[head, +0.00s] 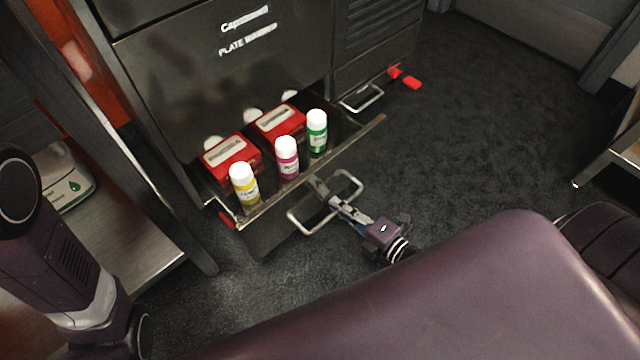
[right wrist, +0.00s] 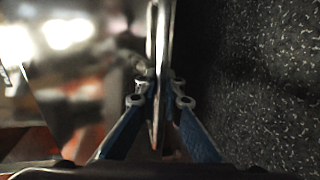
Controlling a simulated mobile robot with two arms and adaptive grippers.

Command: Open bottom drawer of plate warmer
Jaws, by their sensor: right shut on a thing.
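The plate warmer (head: 180,75) is a dark metal cabinet at the upper left of the head view. Its bottom drawer (head: 262,240) stands pulled out, with bottles and red boxes inside. My right gripper (head: 326,193) is shut on the drawer's silver bar handle (head: 298,224). In the right wrist view the two fingers (right wrist: 160,88) close on the handle bar (right wrist: 158,60), which runs upright in the picture. My left gripper is not in view; part of my left arm shows at the left edge of the head view.
The drawer holds a yellow bottle (head: 244,185), a magenta bottle (head: 286,158), a green bottle (head: 317,134) and red boxes (head: 231,157). A second handle (head: 362,98) sits low to the right. A metal table leg (head: 190,240) stands left. Dark floor (head: 480,130) is clear to the right.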

